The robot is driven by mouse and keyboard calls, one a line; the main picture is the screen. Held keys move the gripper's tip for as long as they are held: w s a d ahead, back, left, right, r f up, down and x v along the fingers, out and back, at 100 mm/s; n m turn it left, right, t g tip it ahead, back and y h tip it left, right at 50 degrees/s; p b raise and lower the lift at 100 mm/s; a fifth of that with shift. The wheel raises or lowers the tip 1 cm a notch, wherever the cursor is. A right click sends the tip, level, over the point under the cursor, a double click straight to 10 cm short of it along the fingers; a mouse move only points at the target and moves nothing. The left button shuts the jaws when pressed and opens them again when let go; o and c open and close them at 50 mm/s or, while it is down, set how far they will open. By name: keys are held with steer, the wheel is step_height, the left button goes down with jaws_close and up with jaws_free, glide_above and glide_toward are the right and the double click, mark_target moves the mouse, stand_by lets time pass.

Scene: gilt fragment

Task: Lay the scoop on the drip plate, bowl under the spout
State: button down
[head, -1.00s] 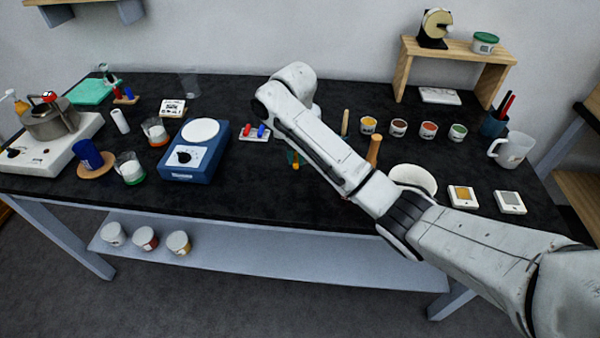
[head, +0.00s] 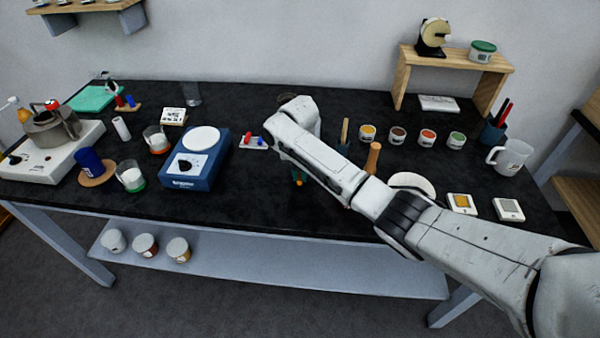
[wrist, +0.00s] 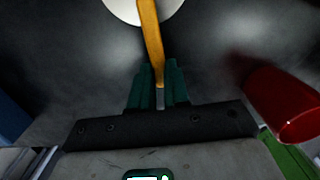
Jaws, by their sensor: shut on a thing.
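My gripper (wrist: 159,78) has its green fingers shut on the narrow orange-brown handle of the scoop (wrist: 150,35). The handle runs up the wrist view from between the fingers, and its far end overlaps a round white shape (wrist: 122,8). I cannot tell whether that shape is part of the scoop or a thing beneath. In the head view my gripper (head: 298,174) is over the middle of the black table, right of the blue scale, with a small orange tip showing below the fingers. A metal pot (head: 52,124) stands on a white base at the far left. I cannot identify the drip plate or spout for certain.
A red cylinder (wrist: 285,108) lies close right of my gripper in the wrist view. The blue scale (head: 195,160), a blue cup (head: 89,160) and glass beakers stand left. A white dish (head: 412,182), small pots and a mug (head: 511,157) stand right. The table's front middle is clear.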

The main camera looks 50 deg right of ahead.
steer(key=shift+f, duration=0.25)
steer(key=c, duration=1.1)
jaws_free()
steer(key=shift+r, duration=0.1)
